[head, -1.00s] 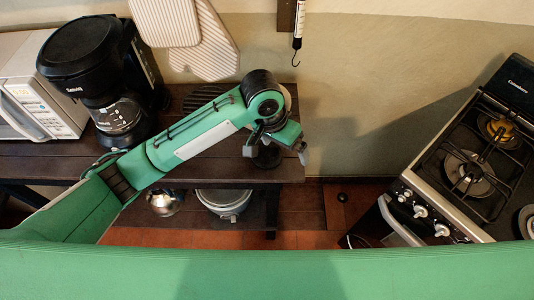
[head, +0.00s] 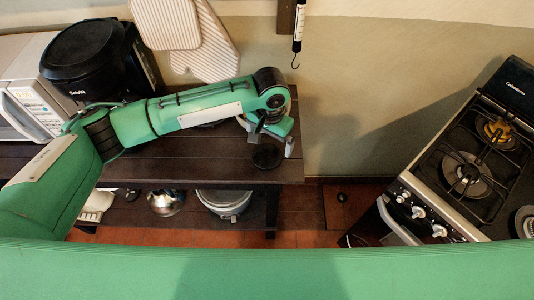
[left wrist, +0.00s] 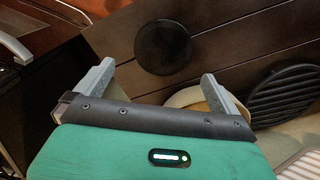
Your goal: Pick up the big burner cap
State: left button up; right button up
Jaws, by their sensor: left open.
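A flat round black disc, which I take to be the big burner cap (head: 267,158), lies on the dark wooden shelf near its right end. In the left wrist view the cap (left wrist: 163,48) lies just beyond the fingertips, roughly centred between them and not gripped. My left gripper (head: 268,138) is open and empty, right by the cap's far side in the head view. In the left wrist view its two grey fingers (left wrist: 158,80) are spread wide. The height of the fingers above the shelf is hard to tell. My right gripper is not in view.
Mitts (head: 190,40) hang behind. A stove (head: 465,165) stands right; pots (head: 224,203) sit below.

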aim_at(268, 154)
pick_arm(q)
notch_tip(268, 154, down, 6)
jog(key=shift+w+a+r+p, duration=0.15)
jog(key=shift+r+p, duration=0.1)
jog(key=shift+p, duration=0.7)
jog(key=shift+f, duration=0.3)
jog(key=c, duration=0.9)
jog(key=shift+c, duration=0.3)
jog(key=shift+r, duration=0.15)
